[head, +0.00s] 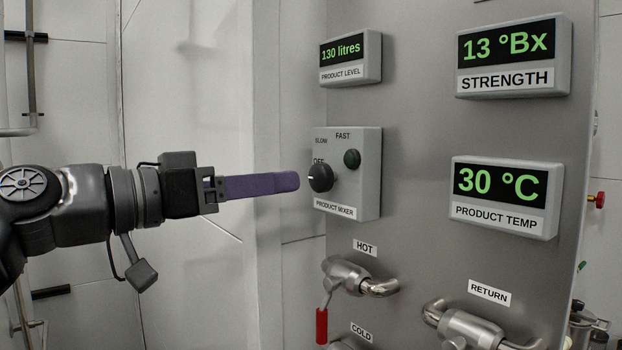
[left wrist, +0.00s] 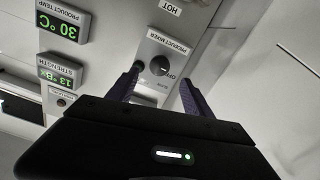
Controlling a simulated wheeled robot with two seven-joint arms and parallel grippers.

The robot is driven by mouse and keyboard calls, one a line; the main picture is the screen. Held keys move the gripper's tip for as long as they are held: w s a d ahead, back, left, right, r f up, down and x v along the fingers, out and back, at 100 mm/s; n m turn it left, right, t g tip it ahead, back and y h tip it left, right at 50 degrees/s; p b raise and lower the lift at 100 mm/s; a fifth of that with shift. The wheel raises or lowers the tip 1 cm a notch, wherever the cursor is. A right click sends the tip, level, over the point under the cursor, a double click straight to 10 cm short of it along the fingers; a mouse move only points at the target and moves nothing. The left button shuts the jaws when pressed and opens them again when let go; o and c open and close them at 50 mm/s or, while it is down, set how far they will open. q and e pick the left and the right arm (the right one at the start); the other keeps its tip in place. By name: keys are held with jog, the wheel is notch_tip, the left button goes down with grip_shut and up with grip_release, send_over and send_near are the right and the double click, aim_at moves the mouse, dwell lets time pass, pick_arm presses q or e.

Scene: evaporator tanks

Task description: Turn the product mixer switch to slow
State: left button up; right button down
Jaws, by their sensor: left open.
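The product mixer switch is a round black knob (head: 320,178) on a grey box (head: 347,200) labelled PRODUCT MIXER. SLOW, FAST and OFF are printed around it, and its white mark appears to point to OFF. My left gripper (head: 291,181), with purple fingers, is level with the knob just left of it, seemingly a little short of touching. In the left wrist view the open fingers (left wrist: 161,78) are spread, with the knob (left wrist: 160,65) showing between and beyond their tips. My right gripper is not in view.
A small dark green round part (head: 352,159) sits beside the knob. The HOT valve (head: 347,275) with a red handle (head: 321,326) is below the box. Displays for level (head: 342,51), strength (head: 508,47) and temperature (head: 500,186) project from the steel panel.

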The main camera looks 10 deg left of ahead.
aim_at(315, 179)
pick_arm(q)
jog(key=p+x, duration=0.2)
jog(key=x, duration=0.5)
jog(key=shift+w+d, duration=0.1)
jog(key=shift+c, duration=0.6)
grip_shut()
